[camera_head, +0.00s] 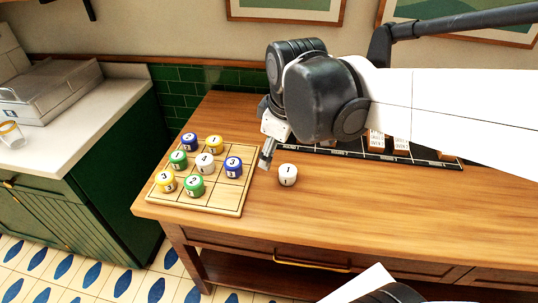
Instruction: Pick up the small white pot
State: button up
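A small white pot (288,175) with a "1" on it stands upright on the wooden table, just right of the grid board. A second white pot (205,163), marked "4", stands on the board among coloured pots. My gripper (266,162) points down between the board's right edge and the white pot marked "1", slightly left of that pot and seemingly apart from it. My arm's wrist hides part of the gripper, and the gap between the fingers does not show clearly.
The wooden grid board (232,198) holds several blue, yellow and green pots. A black tray (336,153) with orange-brown labelled items (401,143) lies behind, partly under my arm. The table (360,215) is clear at front right. A green cabinet with a pale counter (70,125) stands left.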

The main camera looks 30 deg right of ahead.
aim_at(288, 169)
jog(key=w+d+f+n+g, duration=0.4)
jog(key=w+d+f+n, duration=0.15)
jog(key=d+n, duration=0.3)
jog(key=shift+y, duration=0.3)
jog(key=f, duration=0.7)
jog(key=shift+w+d+f+b, duration=0.1)
jog(key=shift+w+f+b, duration=0.2)
jog(key=shift+f, duration=0.1)
jog(key=shift+w+f, duration=0.15)
jog(key=shift+f, duration=2.55)
jog(key=c, duration=1.3)
jog(key=shift+r, duration=0.1)
jog(key=shift+c, duration=0.2)
